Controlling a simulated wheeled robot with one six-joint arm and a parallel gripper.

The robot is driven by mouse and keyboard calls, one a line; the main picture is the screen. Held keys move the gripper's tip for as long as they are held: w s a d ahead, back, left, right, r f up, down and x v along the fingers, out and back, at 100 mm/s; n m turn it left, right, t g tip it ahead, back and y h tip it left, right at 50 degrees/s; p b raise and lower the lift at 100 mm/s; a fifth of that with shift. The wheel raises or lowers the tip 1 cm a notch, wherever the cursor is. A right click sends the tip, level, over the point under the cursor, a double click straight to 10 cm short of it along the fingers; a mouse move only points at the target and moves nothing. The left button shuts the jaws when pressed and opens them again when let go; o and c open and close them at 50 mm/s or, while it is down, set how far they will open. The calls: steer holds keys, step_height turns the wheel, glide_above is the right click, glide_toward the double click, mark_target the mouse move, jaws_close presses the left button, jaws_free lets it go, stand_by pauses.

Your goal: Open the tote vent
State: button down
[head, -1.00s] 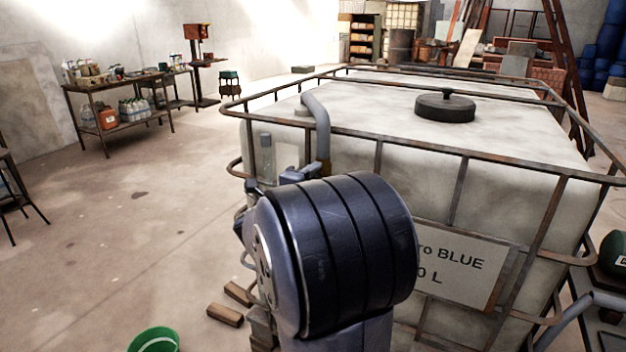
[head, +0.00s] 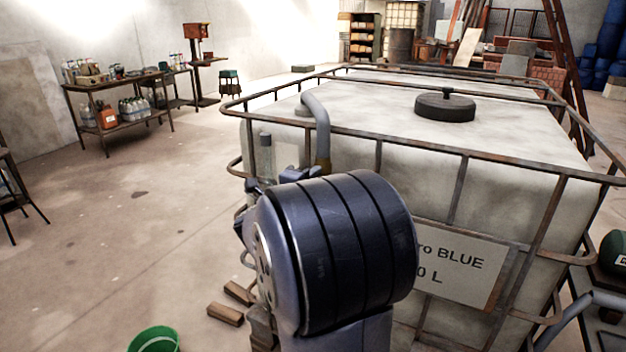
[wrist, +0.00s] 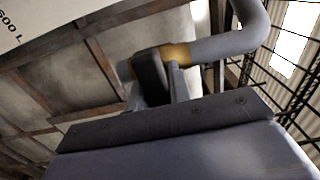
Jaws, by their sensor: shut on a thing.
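The tote (head: 400,180) is a large pale container in a rusty tube cage, just ahead of me. A grey bent vent pipe (head: 318,118) rises at its near left corner, with a brass fitting (head: 323,166) at its lower end. In the wrist view the pipe (wrist: 228,48) meets the brass fitting (wrist: 174,54) right by my gripper (wrist: 165,75). My gripper is shut on a part of the vent at this fitting. The fingers hide most of that part. In the head view my own arm covers most of the gripper.
The cage's top rail (head: 400,143) runs close to my arm. A green bucket (head: 154,340) and wooden blocks (head: 226,314) lie on the floor. Open floor spreads left, towards a bench (head: 115,85) with bottles.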

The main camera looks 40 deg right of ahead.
steer(key=shift+n, duration=0.3)
steer(key=n+p, duration=0.3)
steer(key=n, duration=0.1)
steer(key=shift+r, duration=0.15)
steer(key=n+p, duration=0.3)
steer(key=n, duration=0.1)
steer(key=shift+n, duration=0.3)
steer(key=n+p, duration=0.3)
steer(key=n, duration=0.1)
steer(key=n+p, duration=0.2)
steer(key=n, duration=0.2)
steer(key=shift+p, duration=0.3)
steer(key=shift+f+n, duration=0.2)
steer(key=shift+n, duration=0.2)
steer(key=c, duration=1.3)
jaws_free()
steer(key=shift+a, duration=0.1)
